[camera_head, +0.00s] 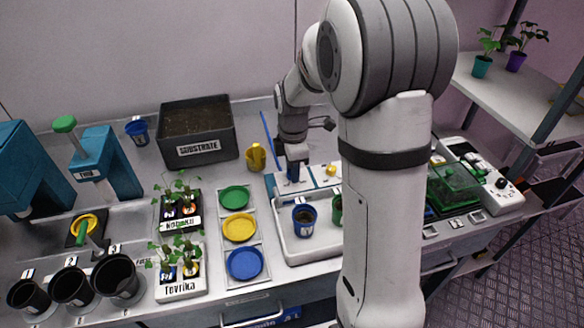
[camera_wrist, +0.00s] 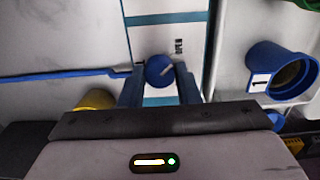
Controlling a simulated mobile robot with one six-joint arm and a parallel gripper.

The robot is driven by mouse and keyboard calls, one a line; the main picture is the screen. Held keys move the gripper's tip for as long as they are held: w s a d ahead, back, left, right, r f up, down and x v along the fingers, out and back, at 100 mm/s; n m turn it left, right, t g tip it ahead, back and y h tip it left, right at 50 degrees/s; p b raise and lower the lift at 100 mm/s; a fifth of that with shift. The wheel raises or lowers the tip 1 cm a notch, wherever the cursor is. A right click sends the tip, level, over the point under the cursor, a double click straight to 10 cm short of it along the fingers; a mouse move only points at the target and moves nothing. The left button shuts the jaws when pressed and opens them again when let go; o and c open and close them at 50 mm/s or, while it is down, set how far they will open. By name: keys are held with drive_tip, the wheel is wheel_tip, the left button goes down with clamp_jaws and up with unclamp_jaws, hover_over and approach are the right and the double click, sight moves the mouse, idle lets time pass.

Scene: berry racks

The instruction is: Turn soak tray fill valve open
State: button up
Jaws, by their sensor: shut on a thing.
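The fill valve shows in the wrist view as a round blue knob (camera_wrist: 159,71) with a pale mark on it. It sits on a white panel (camera_wrist: 165,35) with teal stripes, beside a printed "OPEN" label (camera_wrist: 179,47). My gripper (camera_wrist: 158,82) has its two blue fingers closed on either side of the knob. In the head view my gripper (camera_head: 293,172) points down at the panel behind the white soak tray (camera_head: 291,258); the knob is hidden there. A blue pot (camera_head: 304,221) and a partly hidden green pot (camera_head: 336,211) stand in the tray.
A yellow can (camera_head: 256,157) stands left of my gripper, with a black substrate box (camera_head: 198,132) further left. Green, yellow and blue discs (camera_head: 240,227) lie left of the tray, by seedling racks (camera_head: 180,285). My arm hides the tray's right side. A green crate (camera_head: 453,187) stands right.

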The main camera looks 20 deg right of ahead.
drive_tip(key=o, duration=1)
drive_tip(key=shift+c, duration=0.2)
wheel_tip(320, 180, up, 8)
drive_tip(key=shift+f, duration=0.1)
drive_tip(key=s+r+m+t, duration=0.1)
drive_tip(key=s+m+t, duration=0.1)
drive_tip(key=s+m, duration=1.6)
drive_tip(key=s, duration=0.3)
drive_tip(key=shift+a+r+t, duration=0.2)
drive_tip(key=shift+r+t, duration=0.2)
